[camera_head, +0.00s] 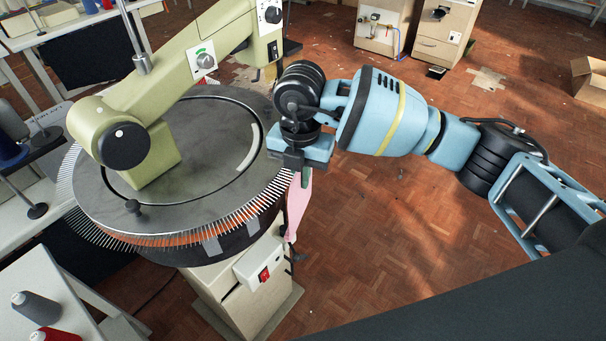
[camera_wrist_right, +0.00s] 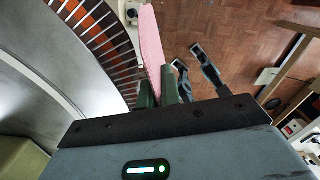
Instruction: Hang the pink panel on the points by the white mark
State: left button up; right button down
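The pink panel (camera_head: 296,208) hangs down from my right gripper (camera_head: 304,178), just outside the right rim of the round machine. In the right wrist view the panel (camera_wrist_right: 151,45) stands between the two green fingers of the right gripper (camera_wrist_right: 158,92), which are shut on it. The ring of points (camera_head: 130,240) runs around the machine's rim; in the wrist view the points (camera_wrist_right: 112,50) lie left of the panel, close to it. A whitish curved mark (camera_head: 248,148) lies on the dark top plate, near its right side. Whether the panel touches any point cannot be told. My left gripper is not in view.
The green machine arm (camera_head: 185,75) spans the plate (camera_head: 190,185). Grey tabs (camera_head: 212,245) sit on the rim's front side. A white box with a red switch (camera_head: 262,268) is below. Cones of thread (camera_head: 38,308) stand at lower left. Floor (camera_head: 380,240) at right is clear.

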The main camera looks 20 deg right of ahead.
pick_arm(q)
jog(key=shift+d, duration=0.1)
pick_arm(e)
jog(key=shift+w+a, duration=0.3)
jog(key=shift+a, duration=0.15)
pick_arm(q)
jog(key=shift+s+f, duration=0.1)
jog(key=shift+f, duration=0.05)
pick_arm(e)
jog(key=shift+w+a, duration=0.3)
jog(key=shift+a, duration=0.15)
dwell(0.4)
jog(key=c, duration=1.5)
grip_release()
jog(key=shift+s+d, duration=0.1)
jog(key=shift+c, duration=0.2)
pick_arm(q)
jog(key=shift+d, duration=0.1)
pick_arm(e)
jog(key=shift+r, duration=0.1)
jog(key=shift+r, duration=0.1)
